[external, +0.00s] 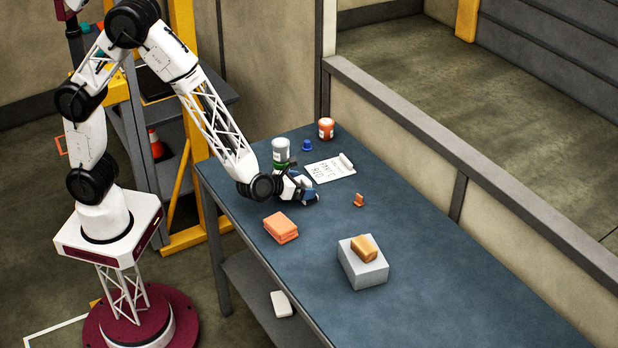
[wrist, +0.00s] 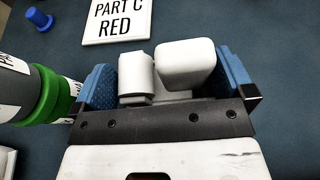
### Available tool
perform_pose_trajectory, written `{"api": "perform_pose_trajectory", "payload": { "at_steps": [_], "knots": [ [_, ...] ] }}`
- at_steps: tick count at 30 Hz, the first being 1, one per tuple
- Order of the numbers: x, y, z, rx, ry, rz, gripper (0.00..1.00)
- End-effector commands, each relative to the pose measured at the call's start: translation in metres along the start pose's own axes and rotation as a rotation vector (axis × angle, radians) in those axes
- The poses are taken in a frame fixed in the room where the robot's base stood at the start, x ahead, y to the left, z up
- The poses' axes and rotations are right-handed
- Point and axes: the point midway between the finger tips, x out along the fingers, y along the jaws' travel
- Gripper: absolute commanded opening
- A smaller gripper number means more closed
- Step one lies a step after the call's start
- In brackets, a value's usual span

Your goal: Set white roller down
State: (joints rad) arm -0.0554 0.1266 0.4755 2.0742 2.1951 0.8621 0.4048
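The white roller (wrist: 185,62) shows in the wrist view as rounded white parts filling the space between the blue finger pads of my gripper (wrist: 168,80). Both pads look to be against its sides, so my gripper appears shut on it. In the external view my gripper (external: 303,187) is low over the far left part of the blue table. The roller is hard to tell from my white gripper there. Whether it touches the table cannot be told.
A PART C RED card (wrist: 117,20) and blue peg (wrist: 38,18) lie beyond. Orange blocks (external: 281,229) and a grey box (external: 365,270) with a tan piece on top are nearer.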

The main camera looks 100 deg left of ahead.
Motion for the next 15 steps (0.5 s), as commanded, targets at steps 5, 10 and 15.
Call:
{"api": "perform_pose_trajectory", "payload": {
  "at_steps": [5, 10, 15],
  "knots": [
    [0.000, 0.000, 0.000, 0.000, 0.000, 0.000, 1.00],
    [-0.003, 0.000, 0.003, 0.001, 0.000, -0.001, 1.00],
    [-0.013, 0.000, 0.003, 0.001, -0.001, -0.001, 1.00]
  ]
}}
